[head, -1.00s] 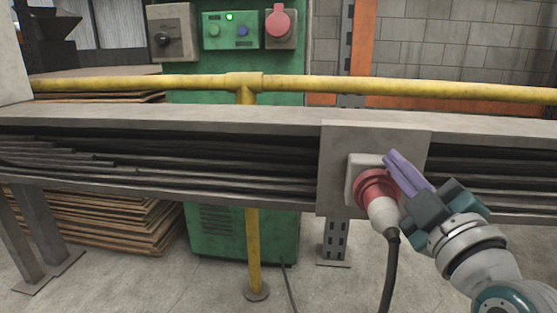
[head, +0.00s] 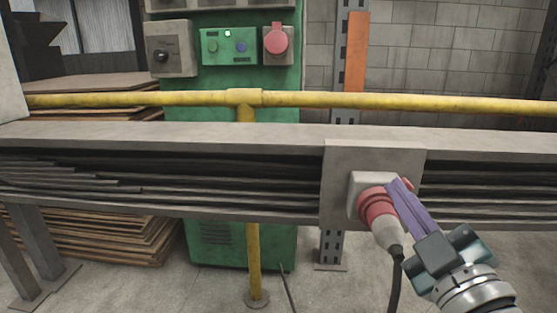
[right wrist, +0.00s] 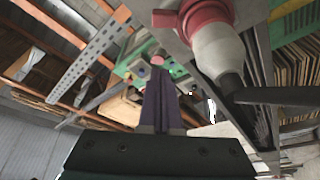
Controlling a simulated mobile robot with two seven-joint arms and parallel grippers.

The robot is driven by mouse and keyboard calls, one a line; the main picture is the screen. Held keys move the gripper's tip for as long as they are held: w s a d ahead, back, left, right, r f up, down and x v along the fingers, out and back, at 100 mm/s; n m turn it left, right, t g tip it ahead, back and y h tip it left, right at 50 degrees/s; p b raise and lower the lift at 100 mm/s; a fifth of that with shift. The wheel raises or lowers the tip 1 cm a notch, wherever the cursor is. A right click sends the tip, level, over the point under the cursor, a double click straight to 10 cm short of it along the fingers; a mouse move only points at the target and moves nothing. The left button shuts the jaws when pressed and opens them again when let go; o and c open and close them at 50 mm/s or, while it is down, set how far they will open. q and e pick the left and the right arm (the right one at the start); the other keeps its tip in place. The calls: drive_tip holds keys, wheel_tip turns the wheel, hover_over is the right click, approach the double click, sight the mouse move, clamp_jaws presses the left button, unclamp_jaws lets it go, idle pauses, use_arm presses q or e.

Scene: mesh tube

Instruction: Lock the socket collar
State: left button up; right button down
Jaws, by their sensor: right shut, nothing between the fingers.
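A red socket collar (head: 372,205) sits on a pale grey socket box on the plate at the front of the bench. A white-and-red plug (head: 387,234) is in it, with a black cable hanging down. My right gripper (head: 397,184) is shut and empty, its purple fingers pressed together beside the upper right of the collar. A small red part shows just behind the fingers; I cannot tell if they touch it. In the right wrist view the fingers (right wrist: 160,88) point away, left of the red collar (right wrist: 205,14) and white plug (right wrist: 219,52). My left gripper is out of view.
The grey bench (head: 190,135) holds dark stacked sheets on both sides of the plate. A yellow rail (head: 400,102) runs behind it. A green cabinet (head: 290,85) with a switch box and another red socket (head: 277,41) stands behind. The floor in front is clear.

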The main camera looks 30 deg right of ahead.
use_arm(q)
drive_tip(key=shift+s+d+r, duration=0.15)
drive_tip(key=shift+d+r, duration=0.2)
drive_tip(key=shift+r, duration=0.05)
use_arm(e)
drive_tip(key=v, duration=0.4)
drive_tip(key=shift+s+d, duration=0.2)
drive_tip(key=shift+s, duration=0.3)
use_arm(q)
drive_tip(key=shift+p, duration=0.3)
